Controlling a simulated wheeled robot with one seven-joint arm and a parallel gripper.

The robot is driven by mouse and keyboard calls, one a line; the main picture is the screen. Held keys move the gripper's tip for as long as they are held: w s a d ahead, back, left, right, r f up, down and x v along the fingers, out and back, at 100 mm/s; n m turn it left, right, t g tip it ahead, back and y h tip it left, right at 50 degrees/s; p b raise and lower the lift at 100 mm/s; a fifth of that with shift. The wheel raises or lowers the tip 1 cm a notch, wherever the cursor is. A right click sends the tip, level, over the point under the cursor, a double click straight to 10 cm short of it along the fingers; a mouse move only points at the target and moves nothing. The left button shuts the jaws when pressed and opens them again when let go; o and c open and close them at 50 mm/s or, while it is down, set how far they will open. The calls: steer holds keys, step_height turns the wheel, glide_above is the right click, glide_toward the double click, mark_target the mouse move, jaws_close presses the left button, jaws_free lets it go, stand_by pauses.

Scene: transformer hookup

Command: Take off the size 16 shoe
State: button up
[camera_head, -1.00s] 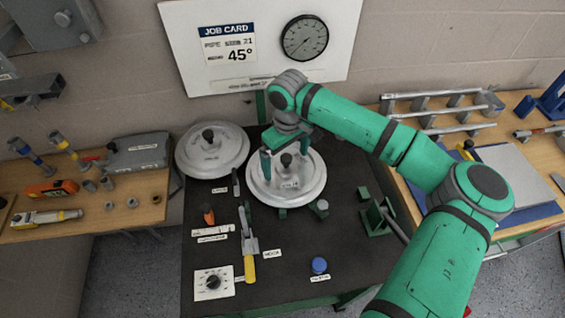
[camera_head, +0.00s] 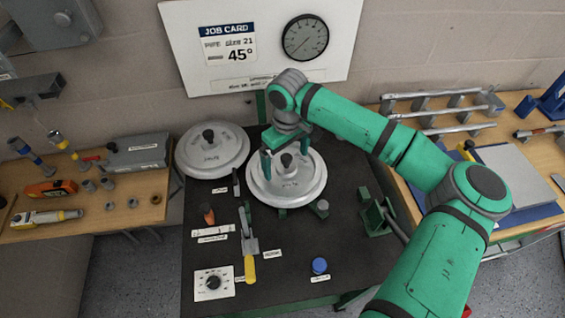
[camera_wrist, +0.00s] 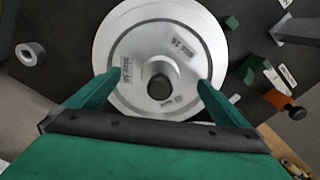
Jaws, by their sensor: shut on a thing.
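The size 16 shoe (camera_head: 262,192) is a pale grey round disc with a dark central knob, on the dark bench top or just above it; I cannot tell which. In the wrist view the shoe (camera_wrist: 140,38) shows a "SIZE 16" label, and its dark knob (camera_wrist: 158,86) stands between my fingers. My gripper (camera_head: 285,160) points down over the middle of the shoe, with one green finger on each side. In the wrist view my gripper (camera_wrist: 160,82) is shut on the shoe, its fingers well apart. The exact contact is hidden.
A second grey disc with a dark knob (camera_head: 209,134) lies close to the left. A yellow-handled lever (camera_head: 248,252), a dial plate (camera_head: 213,284) and a blue button (camera_head: 319,265) are in front. A green bracket (camera_head: 376,217) stands to the right. The backboard (camera_head: 340,20) is behind.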

steer(key=shift+f, duration=0.55)
steer(key=shift+c, duration=0.4)
steer(key=shift+r, duration=0.15)
jaws_close()
steer(key=shift+r, duration=0.1)
steer(key=shift+r, duration=0.4)
steer(key=shift+d+r, duration=0.1)
steer(key=shift+r, duration=0.15)
steer(key=shift+c, duration=2.3)
jaws_free()
steer(key=shift+r, duration=0.1)
